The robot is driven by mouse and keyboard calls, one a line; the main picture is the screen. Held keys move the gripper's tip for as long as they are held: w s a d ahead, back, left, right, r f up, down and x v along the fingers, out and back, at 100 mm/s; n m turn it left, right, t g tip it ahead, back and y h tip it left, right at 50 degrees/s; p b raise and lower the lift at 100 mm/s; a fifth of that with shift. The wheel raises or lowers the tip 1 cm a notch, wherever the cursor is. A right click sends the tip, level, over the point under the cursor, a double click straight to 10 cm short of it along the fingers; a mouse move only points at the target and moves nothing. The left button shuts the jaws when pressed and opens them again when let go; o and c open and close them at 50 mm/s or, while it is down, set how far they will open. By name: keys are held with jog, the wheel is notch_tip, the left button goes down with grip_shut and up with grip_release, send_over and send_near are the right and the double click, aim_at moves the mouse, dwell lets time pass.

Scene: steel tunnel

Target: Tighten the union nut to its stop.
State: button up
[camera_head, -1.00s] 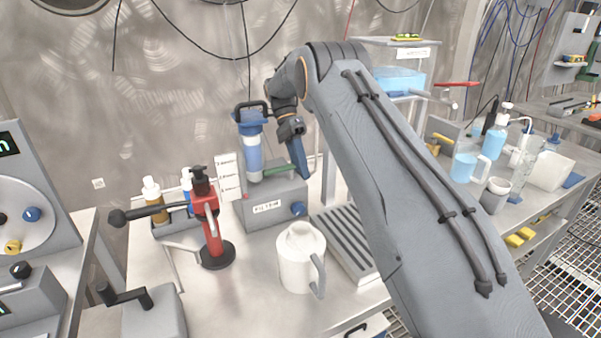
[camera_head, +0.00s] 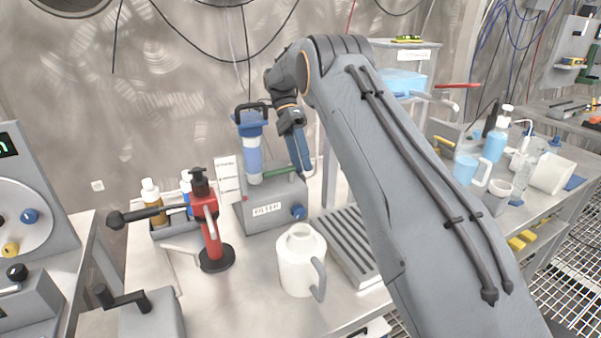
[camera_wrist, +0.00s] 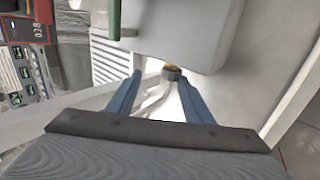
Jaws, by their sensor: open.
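In the wrist view a dark grey ring-shaped nut (camera_wrist: 172,74), which looks like the union nut, sits on the side of a grey housing with a brass-coloured part behind it. A pale bent pipe (camera_wrist: 155,97) runs from it toward my gripper. My gripper (camera_wrist: 160,76) is open, with its blue fingers apart. In this view the nut appears between the fingertips, nearer the right one; contact cannot be told. In the head view my gripper (camera_head: 303,170) points down beside the grey filter box (camera_head: 270,206), right of the blue filter (camera_head: 251,150). The nut cannot be made out there.
A green bar (camera_head: 279,172) projects from the filter toward my gripper; it also shows in the wrist view (camera_wrist: 114,18). A white jug (camera_head: 298,262), a red stand (camera_head: 209,225), bottles (camera_head: 152,203) and a slotted tray (camera_head: 350,238) stand nearby.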

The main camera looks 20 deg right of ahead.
notch_tip(320, 180, up, 7)
jog(key=b, duration=0.1)
jog(key=shift+f+p, duration=0.1)
jog(key=shift+p, duration=0.25)
jog(key=t+p, duration=0.2)
jog(key=p, duration=0.1)
jog(key=f+t+p, duration=0.1)
jog(key=t+p, duration=0.1)
jog(key=p, duration=0.1)
jog(key=t+y+p, duration=0.1)
jog(key=t+p, duration=0.1)
jog(key=p, duration=0.1)
jog(key=shift+s+f, duration=0.25)
jog(key=shift+f, duration=0.05)
jog(key=shift+s+d+f+p, duration=0.15)
jog(key=shift+f+p, duration=0.45)
jog(key=shift+f, duration=1.45)
jog(key=shift+s+f+p, duration=0.15)
jog(key=shift+f+p, duration=0.4)
jog(key=shift+f, duration=1.45)
jog(key=c, duration=1.1)
jog(key=shift+o, duration=0.2)
